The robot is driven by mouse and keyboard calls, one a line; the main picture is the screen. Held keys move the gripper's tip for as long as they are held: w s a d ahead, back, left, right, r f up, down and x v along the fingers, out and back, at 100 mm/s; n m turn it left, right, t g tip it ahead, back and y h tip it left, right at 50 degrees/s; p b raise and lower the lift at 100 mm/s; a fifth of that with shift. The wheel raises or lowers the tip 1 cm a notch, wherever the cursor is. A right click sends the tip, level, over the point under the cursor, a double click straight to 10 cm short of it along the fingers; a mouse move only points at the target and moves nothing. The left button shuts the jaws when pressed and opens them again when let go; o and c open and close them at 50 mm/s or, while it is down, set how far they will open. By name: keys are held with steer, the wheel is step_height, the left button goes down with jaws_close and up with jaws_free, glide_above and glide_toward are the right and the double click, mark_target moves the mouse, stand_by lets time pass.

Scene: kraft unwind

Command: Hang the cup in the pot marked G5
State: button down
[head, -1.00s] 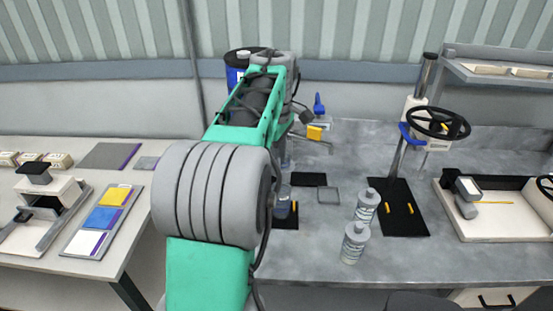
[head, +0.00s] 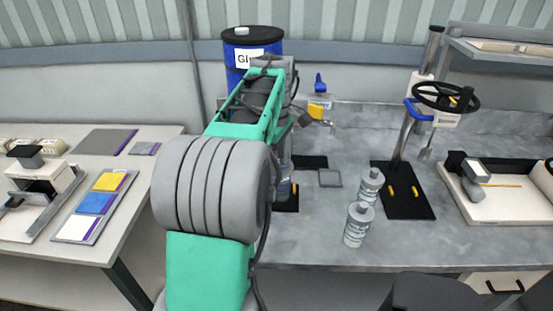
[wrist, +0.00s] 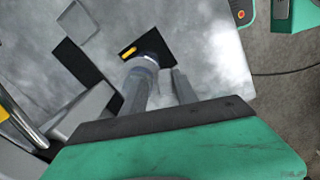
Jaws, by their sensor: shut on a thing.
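My gripper (wrist: 158,86) shows in the wrist view and is shut on a pale grey, round-ended piece with a blue band, which looks like the cup (wrist: 143,66). It is over or close to a black mat with a yellow peg (wrist: 128,52); the gap between them cannot be told. In the head view my own arm hides most of the gripper and the cup. No pot with a readable G5 mark shows. A blue drum (head: 236,72) with a partly hidden white label stands behind my arm.
Two grey bottles (head: 358,225) stand near the bench's front edge. Right of them are a black mat with yellow pegs (head: 418,205), a stand with a handwheel (head: 446,97) and a white tray (head: 500,232). A side table (head: 140,215) with colour swatches is at left.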

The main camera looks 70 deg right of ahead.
stand_by(0.3)
steer(key=c, duration=0.9)
jaws_free()
step_height(320, 180, up, 8)
steer(key=shift+f+p, duration=0.1)
steer(key=shift+p, duration=0.6)
